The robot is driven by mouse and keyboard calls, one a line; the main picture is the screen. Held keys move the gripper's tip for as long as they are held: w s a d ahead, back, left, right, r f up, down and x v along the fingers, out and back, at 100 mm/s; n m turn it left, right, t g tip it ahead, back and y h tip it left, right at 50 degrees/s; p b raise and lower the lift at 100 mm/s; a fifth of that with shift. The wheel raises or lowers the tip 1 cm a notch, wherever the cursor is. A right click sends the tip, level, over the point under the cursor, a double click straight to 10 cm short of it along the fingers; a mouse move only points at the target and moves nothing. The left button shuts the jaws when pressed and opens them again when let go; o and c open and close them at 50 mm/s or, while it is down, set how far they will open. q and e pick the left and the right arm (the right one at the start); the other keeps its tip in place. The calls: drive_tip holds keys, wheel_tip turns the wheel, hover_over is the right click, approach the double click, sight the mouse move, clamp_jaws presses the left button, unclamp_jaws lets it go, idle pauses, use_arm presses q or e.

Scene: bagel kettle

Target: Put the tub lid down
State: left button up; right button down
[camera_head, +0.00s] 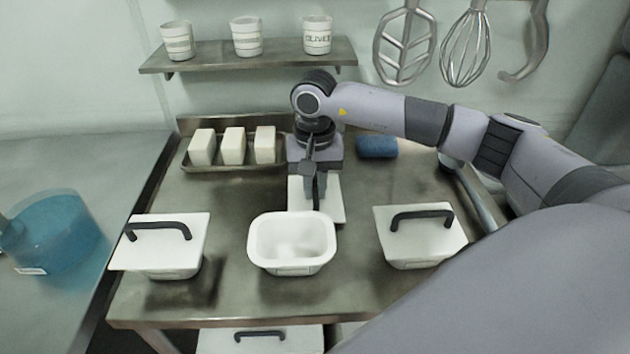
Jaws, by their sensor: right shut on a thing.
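The middle tub (291,264) is white, open at the top and stands on the steel table. The white tub lid (332,208) is just behind it, roughly flat, partly hidden by my right gripper (316,198). My right gripper points down over the lid and is shut on it; the grip is largely hidden by the gripper itself. I cannot tell whether the lid touches the table. My left gripper is not in view.
Lidded tubs stand at left (185,262) and right (425,252). Behind are a tray (232,168) with three white blocks (233,146) and a blue item (376,147). Another handled lid (300,340) shows at the front, below the table edge. A blue container (62,232) is far left.

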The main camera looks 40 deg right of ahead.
sight(316, 183)
drive_tip(key=shift+f, duration=0.1)
drive_tip(key=shift+f, duration=0.1)
drive_tip(key=shift+f+b, duration=0.15)
drive_tip(key=shift+b, duration=0.15)
drive_tip(key=c, duration=1.1)
unclamp_jaws()
drive_tip(key=shift+r, duration=0.2)
drive_tip(key=shift+r+p, duration=0.2)
drive_tip(key=shift+p, duration=0.15)
wheel_tip(316, 183, up, 12)
drive_tip(key=b, duration=0.1)
drive_tip(key=shift+b, duration=0.3)
